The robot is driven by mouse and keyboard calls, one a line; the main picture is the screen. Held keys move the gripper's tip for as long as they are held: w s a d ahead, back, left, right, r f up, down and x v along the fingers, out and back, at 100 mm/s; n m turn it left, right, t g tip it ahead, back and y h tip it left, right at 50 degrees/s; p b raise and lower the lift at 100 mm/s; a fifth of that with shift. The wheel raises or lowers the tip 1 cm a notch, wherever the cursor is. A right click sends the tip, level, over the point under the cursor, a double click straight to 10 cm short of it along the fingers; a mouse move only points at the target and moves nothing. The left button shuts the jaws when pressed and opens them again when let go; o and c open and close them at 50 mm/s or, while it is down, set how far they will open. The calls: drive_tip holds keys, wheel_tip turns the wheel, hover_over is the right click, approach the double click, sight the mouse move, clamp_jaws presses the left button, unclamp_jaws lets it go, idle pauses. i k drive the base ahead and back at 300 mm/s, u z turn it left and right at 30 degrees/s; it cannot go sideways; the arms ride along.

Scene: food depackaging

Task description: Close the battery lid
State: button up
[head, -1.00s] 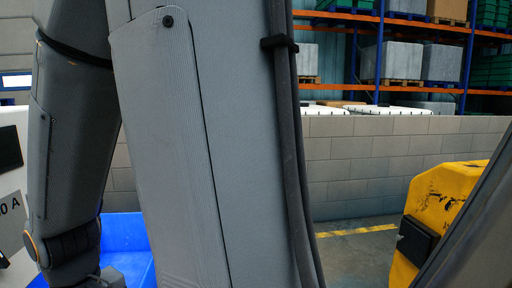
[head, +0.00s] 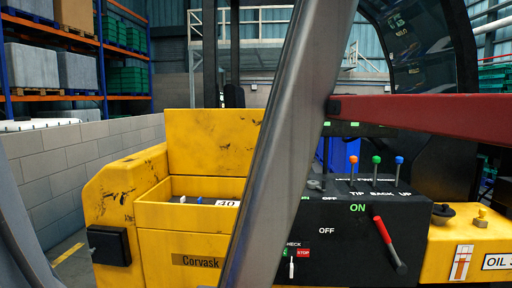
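A yellow panel, which looks like the battery lid (head: 208,140), stands upright at the back of an open yellow box in the head view. The box, the battery compartment (head: 172,217) of the yellow vehicle, has a label reading "Corvask" below it. Small white and blue items and part of a label "40" show inside it. The right side of the lid and compartment is hidden behind a grey slanted bar. My gripper is not in view, so where it stands relative to the lid cannot be told.
The grey slanted bar (head: 290,144) crosses the foreground. A red bar (head: 420,120) runs across the right side. A black control panel (head: 345,235) has coloured knobs and a red lever (head: 389,244). A block wall (head: 75,165) and racks (head: 75,75) stand at the left.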

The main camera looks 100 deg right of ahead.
sight(200, 142)
drive_tip(key=z, duration=1.5)
drive_tip(key=i, duration=5.2)
drive_tip(key=z, duration=2.8)
drive_tip(key=i, duration=1.35)
drive_tip(key=z, duration=0.95)
